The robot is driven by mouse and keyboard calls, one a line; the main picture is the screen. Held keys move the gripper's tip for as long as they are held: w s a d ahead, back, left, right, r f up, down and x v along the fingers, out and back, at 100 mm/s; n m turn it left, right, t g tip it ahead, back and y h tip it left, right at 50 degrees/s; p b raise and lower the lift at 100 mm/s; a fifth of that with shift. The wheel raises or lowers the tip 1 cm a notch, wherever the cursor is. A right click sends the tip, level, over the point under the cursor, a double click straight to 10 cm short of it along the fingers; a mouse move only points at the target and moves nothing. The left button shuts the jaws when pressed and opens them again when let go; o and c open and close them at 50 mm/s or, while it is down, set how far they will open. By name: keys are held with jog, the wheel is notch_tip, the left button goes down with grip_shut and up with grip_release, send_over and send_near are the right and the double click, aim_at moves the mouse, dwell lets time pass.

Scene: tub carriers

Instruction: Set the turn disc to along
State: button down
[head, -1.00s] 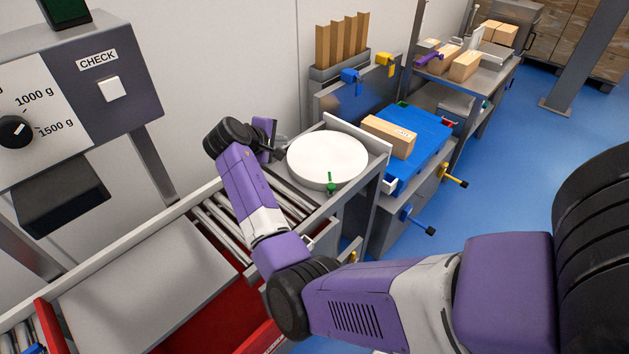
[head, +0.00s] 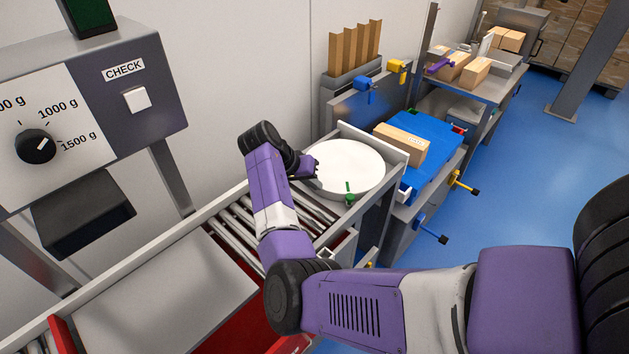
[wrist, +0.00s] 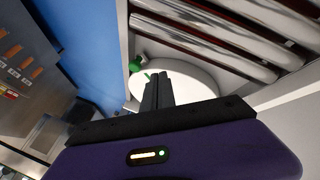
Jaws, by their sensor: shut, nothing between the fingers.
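The turn disc (head: 346,168) is a round white plate at the end of the roller line, with a green handle (head: 349,190) at its near edge in the head view. In the wrist view the disc (wrist: 195,82) is partly hidden behind my fingers, and the green handle (wrist: 135,65) shows just left of them. My gripper (head: 312,168) is at the disc's left edge, apart from the handle. In the wrist view my gripper (wrist: 158,78) has its two fingers together with nothing between them. I cannot tell whether the fingers touch the disc.
Metal rollers (head: 240,232) lead up to the disc from the left. A blue platform (head: 435,140) with a cardboard box (head: 402,144) stands right of it. A check panel (head: 125,85) with a dial stands at left. Blue floor is clear at right.

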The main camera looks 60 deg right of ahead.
aim_at(338, 193)
jog(key=p+x, duration=0.1)
jog(key=x, duration=0.5)
jog(key=shift+s+d+f, duration=0.15)
jog(key=shift+s, duration=0.05)
jog(key=shift+s+d+p, duration=0.2)
jog(key=shift+s+p, duration=0.1)
jog(key=shift+s, duration=0.25)
jog(key=shift+s+d+p, duration=0.2)
jog(key=shift+s+p, duration=0.05)
jog(key=shift+s, duration=0.3)
jog(key=shift+s+d+f, duration=0.25)
jog(key=shift+s, duration=0.25)
jog(key=shift+s+d, duration=0.1)
